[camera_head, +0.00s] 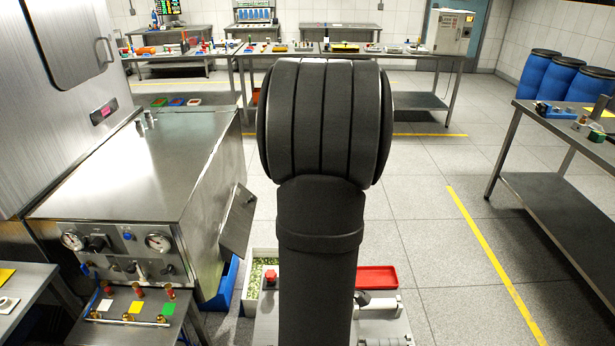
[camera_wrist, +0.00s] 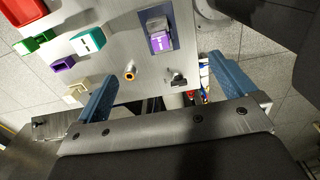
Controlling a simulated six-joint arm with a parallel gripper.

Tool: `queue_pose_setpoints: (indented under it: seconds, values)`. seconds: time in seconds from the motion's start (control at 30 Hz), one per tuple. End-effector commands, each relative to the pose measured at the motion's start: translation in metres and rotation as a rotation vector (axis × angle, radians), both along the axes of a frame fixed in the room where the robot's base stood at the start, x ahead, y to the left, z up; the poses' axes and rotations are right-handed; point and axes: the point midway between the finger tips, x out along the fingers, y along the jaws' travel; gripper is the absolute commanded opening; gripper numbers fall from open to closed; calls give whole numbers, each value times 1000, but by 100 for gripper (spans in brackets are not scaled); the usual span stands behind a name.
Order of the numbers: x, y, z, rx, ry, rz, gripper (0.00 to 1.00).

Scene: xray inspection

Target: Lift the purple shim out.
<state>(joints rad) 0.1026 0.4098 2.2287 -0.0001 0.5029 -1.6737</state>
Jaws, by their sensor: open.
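In the wrist view, a purple piece with a pale mark (camera_wrist: 161,43) sits in a dark blue rectangular holder on a grey plate (camera_wrist: 120,50). A grey part covers its upper end, and how deep it sits is hard to tell. A smaller hollow purple piece (camera_wrist: 62,64) lies farther left on the plate. I cannot tell for certain which one is the shim. My gripper (camera_wrist: 162,69) is open, its two blue fingers wide apart with nothing between them. The holder lies beyond the fingertips, toward the top of the picture. In the head view my arm hides the gripper and both purple pieces.
Near the holder are a brass pin (camera_wrist: 130,72), a black clamp-like part (camera_wrist: 178,78), a teal-and-white block (camera_wrist: 88,42), a green piece (camera_wrist: 34,42) and a beige piece (camera_wrist: 76,92). A red tray (camera_head: 376,277) shows beside my arm. A steel cabinet (camera_head: 140,170) stands left.

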Motion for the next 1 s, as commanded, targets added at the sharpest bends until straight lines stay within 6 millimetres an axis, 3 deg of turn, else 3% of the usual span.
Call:
queue_pose_setpoints:
  seconds: [0.2, 0.33, 0.47, 0.7, 0.83, 1.0]
  values:
    - [0, 0, 0, 0, 0, 0, 100]
    - [1, 0, 6, 0, -2, 0, 76]
    - [3, 1, 29, -1, -7, 0, 53]
    - [1, 3, 65, 0, -3, 0, 53]
    - [0, 4, 64, 0, 3, 0, 53]
    - [0, 4, 46, 1, 5, 0, 53]
